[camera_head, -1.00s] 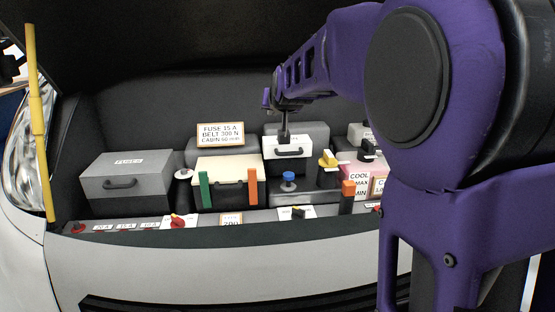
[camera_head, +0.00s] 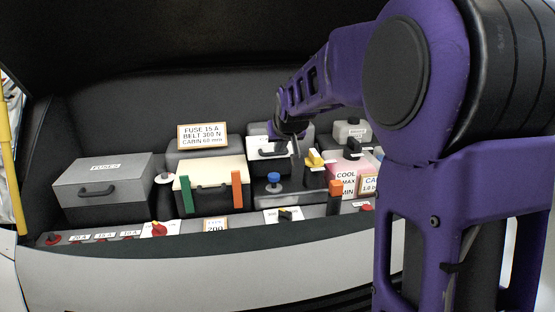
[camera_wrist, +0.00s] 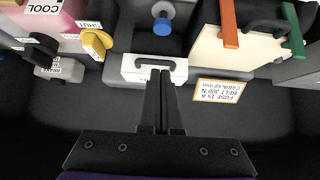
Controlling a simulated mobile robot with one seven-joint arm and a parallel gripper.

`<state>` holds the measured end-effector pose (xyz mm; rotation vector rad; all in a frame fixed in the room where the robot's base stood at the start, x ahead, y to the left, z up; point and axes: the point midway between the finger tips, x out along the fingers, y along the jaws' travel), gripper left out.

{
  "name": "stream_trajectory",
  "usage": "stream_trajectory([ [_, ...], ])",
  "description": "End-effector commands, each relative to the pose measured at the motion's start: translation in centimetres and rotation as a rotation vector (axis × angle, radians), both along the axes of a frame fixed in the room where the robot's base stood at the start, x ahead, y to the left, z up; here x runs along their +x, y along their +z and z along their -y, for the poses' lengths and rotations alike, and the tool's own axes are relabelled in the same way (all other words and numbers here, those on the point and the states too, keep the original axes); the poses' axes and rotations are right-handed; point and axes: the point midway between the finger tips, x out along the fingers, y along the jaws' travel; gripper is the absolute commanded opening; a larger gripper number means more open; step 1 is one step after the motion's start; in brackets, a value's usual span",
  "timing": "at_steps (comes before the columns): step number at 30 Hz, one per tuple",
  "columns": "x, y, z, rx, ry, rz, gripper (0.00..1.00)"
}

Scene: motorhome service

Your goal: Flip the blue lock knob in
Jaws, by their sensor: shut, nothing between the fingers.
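The blue lock knob (camera_head: 273,179) stands on a dark grey block in the middle of the bay, on a pale round collar. It also shows at the top of the wrist view (camera_wrist: 162,27). My gripper (camera_head: 296,149) is above and behind the knob, beside the white box with a black handle (camera_head: 268,147). In the wrist view my gripper's fingers (camera_wrist: 160,74) are together and empty, with their tips near that box's handle. The fingers are apart from the blue knob.
A cream box (camera_head: 210,172) with green and orange levers is left of the knob. A yellow-topped knob (camera_head: 314,158) and an orange-topped post (camera_head: 335,187) stand to its right. A grey fuse box (camera_head: 103,185) is far left. A front ledge carries a red knob (camera_head: 159,229).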

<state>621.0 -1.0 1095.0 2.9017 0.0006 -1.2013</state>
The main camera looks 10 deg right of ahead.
Motion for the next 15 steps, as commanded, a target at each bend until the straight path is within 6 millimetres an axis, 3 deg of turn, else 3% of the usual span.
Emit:
stream_trajectory([
  [15,6.6,-7.5,0.0,0.001,-0.001,-0.003,0.0],
])
